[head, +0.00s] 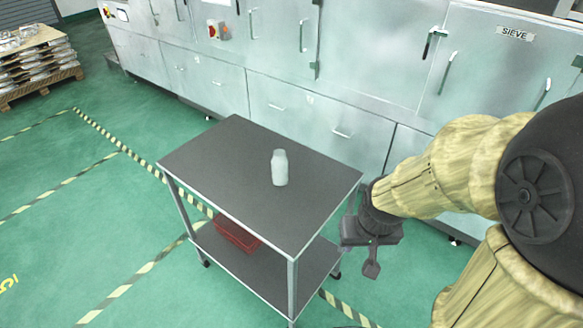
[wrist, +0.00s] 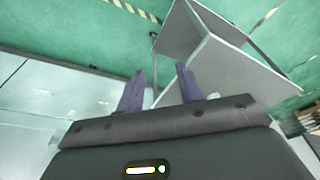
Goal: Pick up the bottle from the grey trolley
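A pale grey-white bottle (head: 279,168) stands upright on the top of the grey trolley (head: 215,165) in the head view, right of the middle of the top. My gripper (head: 357,262) is off the trolley's right corner, beside and below the level of the top, well apart from the bottle. In the wrist view my gripper (wrist: 160,85) has its two dark fingers spread with nothing between them. The trolley (wrist: 225,75) shows beyond the fingers there.
A red tray (head: 237,233) lies on the trolley's lower shelf. Metal cabinets (head: 290,95) with handles stand close behind the trolley. A pallet of stacked castings (head: 35,62) is at the far left. Green floor with striped tape is free left of the trolley.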

